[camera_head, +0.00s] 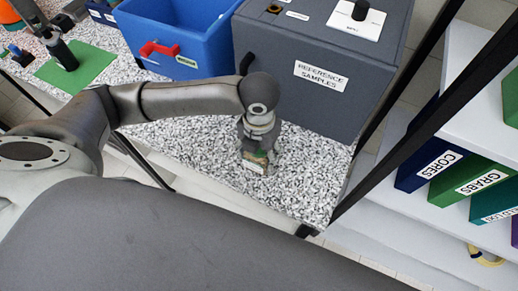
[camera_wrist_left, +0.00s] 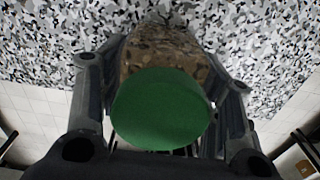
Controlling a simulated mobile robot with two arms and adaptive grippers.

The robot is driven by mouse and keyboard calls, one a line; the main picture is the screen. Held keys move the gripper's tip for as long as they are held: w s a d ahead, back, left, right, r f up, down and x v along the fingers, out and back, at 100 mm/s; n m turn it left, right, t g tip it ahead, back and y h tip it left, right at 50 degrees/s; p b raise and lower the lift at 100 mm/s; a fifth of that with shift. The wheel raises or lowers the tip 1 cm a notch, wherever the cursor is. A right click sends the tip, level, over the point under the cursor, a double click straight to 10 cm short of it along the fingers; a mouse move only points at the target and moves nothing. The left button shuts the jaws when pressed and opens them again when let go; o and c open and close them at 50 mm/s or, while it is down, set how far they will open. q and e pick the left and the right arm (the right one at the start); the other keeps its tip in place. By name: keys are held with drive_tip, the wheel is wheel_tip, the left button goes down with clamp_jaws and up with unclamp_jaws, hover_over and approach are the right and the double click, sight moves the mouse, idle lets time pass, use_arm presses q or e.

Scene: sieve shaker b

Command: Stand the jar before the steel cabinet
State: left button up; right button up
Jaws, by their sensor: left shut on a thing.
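The jar (camera_wrist_left: 165,57) has a green lid (camera_wrist_left: 162,110) and brown, gravel-like contents, seen close in the left wrist view. My left gripper (camera_wrist_left: 165,95) is shut on it, with a finger on each side. In the head view the left gripper (camera_head: 258,150) points down over the speckled counter (camera_head: 310,175), and the jar (camera_head: 256,163) shows partly below it. I cannot tell whether the jar's base touches the counter. The grey steel cabinet (camera_head: 310,105), labelled "REFERENCE SAMPLES", stands just behind the gripper. My right gripper is not in view.
A blue bin (camera_head: 205,45) with a red handle stands left of the cabinet. A shelf with labelled binders (camera_head: 440,180) and a black post are at the right. The counter right of the jar is bare.

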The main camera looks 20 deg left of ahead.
use_arm(q)
drive_tip(key=shift+f, duration=0.15)
drive_tip(key=o, duration=1.3)
wheel_tip(320, 180, up, 12)
drive_tip(key=shift+r+b, duration=0.2)
drive_tip(key=shift+b, duration=0.5)
drive_tip(key=shift+f, duration=0.1)
